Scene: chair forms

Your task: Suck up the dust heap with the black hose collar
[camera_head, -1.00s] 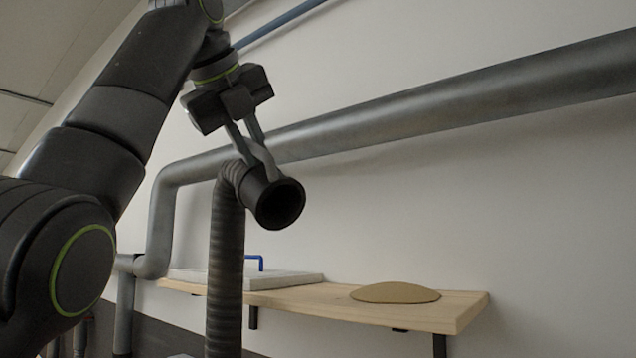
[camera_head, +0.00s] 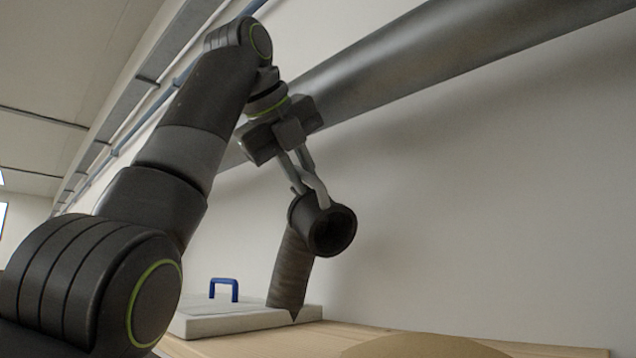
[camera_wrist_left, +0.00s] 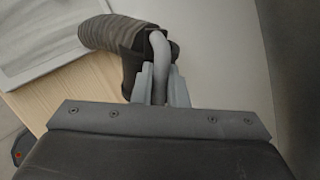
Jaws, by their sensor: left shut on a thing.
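The black hose collar (camera_head: 333,231) is held above the wooden shelf, its round open mouth facing towards the head camera and to the right. My left gripper (camera_head: 314,191) is shut on the collar's curved grey handle, which also shows between the fingers in the left wrist view (camera_wrist_left: 158,62). The ribbed grey hose (camera_head: 291,270) hangs down from the collar. The tan dust heap (camera_head: 425,346) lies on the shelf at the bottom right, cut off by the picture's edge. The collar is apart from the heap, above it and to its left. My right gripper is not in view.
The wooden shelf (camera_head: 345,335) runs along the wall. A pale flat slab (camera_head: 225,321) with a blue handle (camera_head: 224,284) lies at its left. A thick grey pipe (camera_head: 430,62) runs along the wall above the collar.

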